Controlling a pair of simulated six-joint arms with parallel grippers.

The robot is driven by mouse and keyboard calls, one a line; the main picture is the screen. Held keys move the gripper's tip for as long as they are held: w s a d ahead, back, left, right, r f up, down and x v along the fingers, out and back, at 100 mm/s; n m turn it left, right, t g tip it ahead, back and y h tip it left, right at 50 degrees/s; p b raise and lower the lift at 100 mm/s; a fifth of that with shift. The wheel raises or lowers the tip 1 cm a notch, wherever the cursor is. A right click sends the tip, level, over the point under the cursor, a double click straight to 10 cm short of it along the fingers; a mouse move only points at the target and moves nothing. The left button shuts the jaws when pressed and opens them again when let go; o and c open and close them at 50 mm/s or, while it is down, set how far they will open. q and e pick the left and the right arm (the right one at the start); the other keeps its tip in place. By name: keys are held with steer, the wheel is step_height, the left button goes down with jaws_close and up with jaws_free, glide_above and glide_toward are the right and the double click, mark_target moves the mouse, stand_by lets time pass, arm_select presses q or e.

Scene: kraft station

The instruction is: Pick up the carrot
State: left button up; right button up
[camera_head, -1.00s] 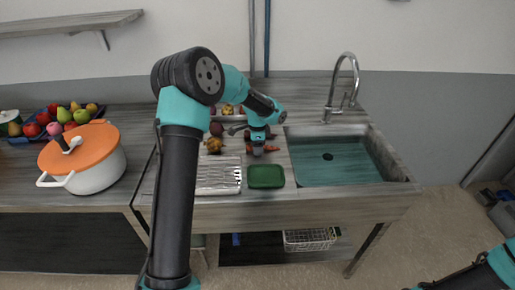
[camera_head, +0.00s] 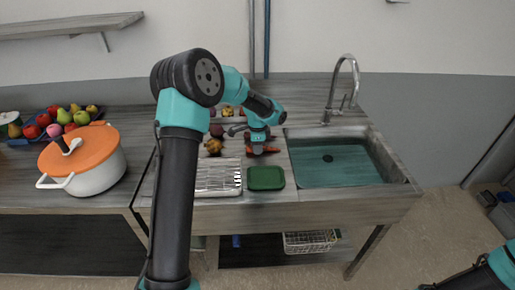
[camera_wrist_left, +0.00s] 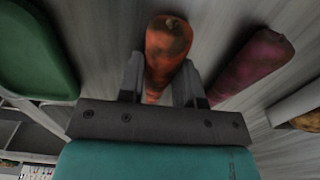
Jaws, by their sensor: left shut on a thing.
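The carrot (camera_wrist_left: 168,42) is an orange, tapered piece with a brownish end, between the two fingers in the left wrist view. My left gripper (camera_wrist_left: 160,68) is shut on it. In the head view my left gripper (camera_head: 258,149) points down over the worktop left of the sink, and orange-red ends of the carrot (camera_head: 272,149) show beside the fingers. The middle of the carrot is hidden by the gripper. I cannot tell whether it touches the worktop. Only part of my right arm shows at the lower right, and its gripper is out of view.
A green tray (camera_head: 266,186) lies just in front of the gripper, beside a metal rack (camera_head: 218,178). A purple vegetable (camera_wrist_left: 255,62) lies near the carrot. The sink (camera_head: 340,165) is to the right. A white pot with an orange lid (camera_head: 90,148) stands at the left.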

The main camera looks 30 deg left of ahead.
arm_select(q)
step_height(320, 180, up, 10)
steer(key=shift+f, duration=0.15)
stand_by(2.0)
